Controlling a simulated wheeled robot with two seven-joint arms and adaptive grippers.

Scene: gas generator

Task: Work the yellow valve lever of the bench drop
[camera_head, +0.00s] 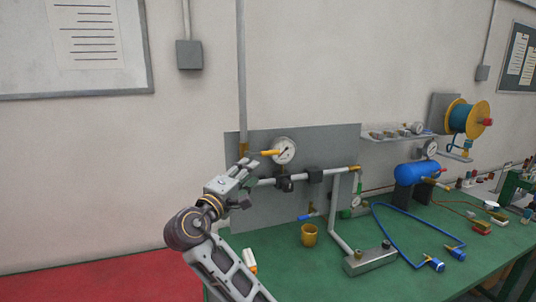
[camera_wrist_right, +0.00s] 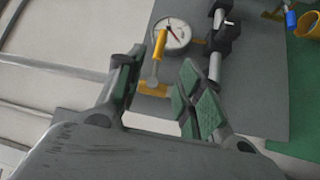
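My right gripper (camera_head: 248,182) is just below and left of the lever. Its fingers (camera_wrist_right: 162,68) are apart, with the valve body showing between them and nothing held. I cannot tell whether a finger touches the valve. My left gripper is not in view.
The grey panel (camera_head: 336,141) stands at the back of the green bench (camera_head: 295,272). A yellow cup (camera_head: 309,235), a grey block (camera_head: 370,261) and a blue hose (camera_head: 396,239) are on the bench. A blue tank (camera_head: 416,173) stands further right.

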